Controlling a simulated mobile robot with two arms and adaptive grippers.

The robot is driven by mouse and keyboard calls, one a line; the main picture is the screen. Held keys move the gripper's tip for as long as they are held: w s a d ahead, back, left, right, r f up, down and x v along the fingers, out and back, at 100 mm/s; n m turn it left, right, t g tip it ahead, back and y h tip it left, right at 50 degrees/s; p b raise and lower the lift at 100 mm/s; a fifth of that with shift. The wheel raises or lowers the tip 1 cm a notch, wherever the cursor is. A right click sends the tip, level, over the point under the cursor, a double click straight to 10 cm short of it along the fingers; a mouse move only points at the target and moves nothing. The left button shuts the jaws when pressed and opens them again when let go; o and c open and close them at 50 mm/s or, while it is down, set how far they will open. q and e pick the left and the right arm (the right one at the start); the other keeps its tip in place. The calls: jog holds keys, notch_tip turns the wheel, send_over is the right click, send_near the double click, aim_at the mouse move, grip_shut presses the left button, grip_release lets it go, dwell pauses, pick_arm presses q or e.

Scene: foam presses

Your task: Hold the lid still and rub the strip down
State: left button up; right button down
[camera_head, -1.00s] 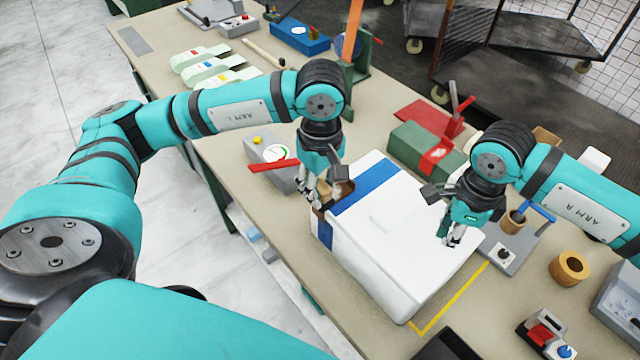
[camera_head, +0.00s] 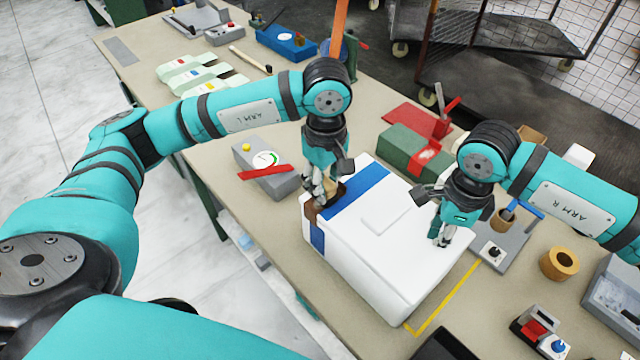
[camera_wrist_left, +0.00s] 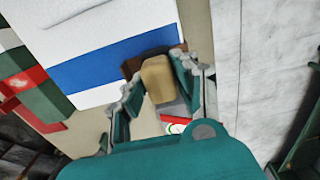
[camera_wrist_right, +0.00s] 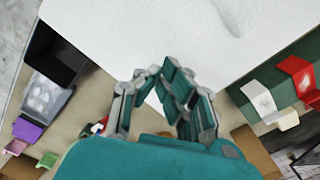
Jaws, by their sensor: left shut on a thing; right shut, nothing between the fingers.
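A white foam box with a lid (camera_head: 400,245) stands on the bench. A blue strip (camera_head: 358,190) crosses the lid near its left end and also runs down the near side; it also shows in the left wrist view (camera_wrist_left: 100,75). My left gripper (camera_head: 320,195) is shut on a tan block (camera_wrist_left: 157,78) with a brown part, at the strip's near end by the lid edge. The fingers partly hide it, and I cannot tell how firmly it touches. My right gripper (camera_head: 441,238) is shut and empty, its fingertips at the lid's right part, touching or just above.
A grey gauge box (camera_head: 263,172) with a red bar lies left of the foam box. A green press with red parts (camera_head: 415,150) stands behind it. A grey fixture with a blue handle (camera_head: 505,240) and a tan ring (camera_head: 562,263) are at right. Yellow tape (camera_head: 445,298) marks the bench.

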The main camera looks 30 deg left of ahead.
pick_arm(q)
jog(key=shift+w+d, duration=0.2)
jog(key=shift+w, duration=0.35)
pick_arm(e)
jog(key=shift+f, duration=0.2)
pick_arm(q)
jog(key=shift+r, duration=0.75)
jog(key=shift+s+a, duration=0.1)
jog(key=shift+s, duration=0.05)
jog(key=shift+s+a, duration=0.25)
jog(key=shift+s, duration=0.35)
jog(key=shift+s+a, duration=0.2)
jog(key=shift+s, duration=0.45)
jog(key=shift+s+a, duration=0.25)
jog(key=shift+s, duration=0.35)
jog(key=shift+f, duration=0.8)
